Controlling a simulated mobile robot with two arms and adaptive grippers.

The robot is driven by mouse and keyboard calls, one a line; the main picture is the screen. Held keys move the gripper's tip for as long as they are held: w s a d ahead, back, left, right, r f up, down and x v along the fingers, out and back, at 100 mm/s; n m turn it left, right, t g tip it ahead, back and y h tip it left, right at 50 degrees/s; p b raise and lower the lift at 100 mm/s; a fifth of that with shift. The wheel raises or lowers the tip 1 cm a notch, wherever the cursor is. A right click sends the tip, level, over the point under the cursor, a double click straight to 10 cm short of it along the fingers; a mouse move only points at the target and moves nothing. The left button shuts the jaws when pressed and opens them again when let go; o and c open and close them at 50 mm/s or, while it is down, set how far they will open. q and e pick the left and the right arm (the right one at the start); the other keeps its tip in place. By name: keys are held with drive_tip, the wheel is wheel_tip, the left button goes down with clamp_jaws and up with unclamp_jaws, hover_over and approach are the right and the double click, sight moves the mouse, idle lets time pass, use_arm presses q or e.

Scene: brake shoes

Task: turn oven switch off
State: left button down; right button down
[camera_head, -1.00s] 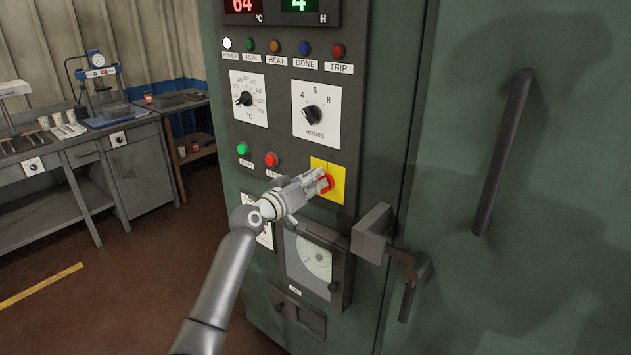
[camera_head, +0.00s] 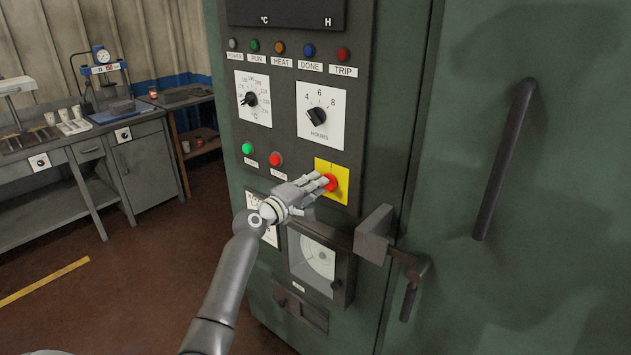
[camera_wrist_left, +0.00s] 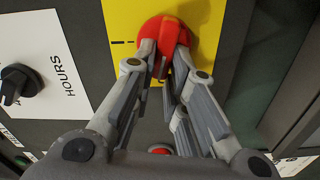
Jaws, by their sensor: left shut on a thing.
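The oven switch is a red rotary knob (camera_head: 331,183) on a yellow plate (camera_head: 341,171) at the lower right of the oven's control panel. My left gripper (camera_head: 324,181) reaches it from the left and is shut on the knob. In the left wrist view the fingertips (camera_wrist_left: 165,62) close on the red knob (camera_wrist_left: 164,31), with the yellow plate around it. The displays (camera_head: 285,12) at the panel's top are dark and the power lamp (camera_head: 233,44) is unlit. My right gripper is out of view.
Green and red push buttons (camera_head: 275,159) sit just left of the plate. The hours dial (camera_head: 316,117) is above. A door latch (camera_head: 373,234) juts out below right, close to my arm. A workbench (camera_head: 148,165) stands at the far left.

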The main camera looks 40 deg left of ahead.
use_arm(q)
drive_tip(key=shift+a+f+n+p, duration=0.15)
drive_tip(key=shift+n+p, duration=0.15)
drive_tip(key=shift+n, duration=0.9)
drive_tip(key=c, duration=1.5)
unclamp_jaws()
drive_tip(key=shift+f, duration=0.1)
drive_tip(key=shift+o, duration=0.2)
drive_tip(key=s, duration=1.2)
drive_tip(key=shift+a, duration=0.4)
drive_tip(key=shift+f, duration=0.1)
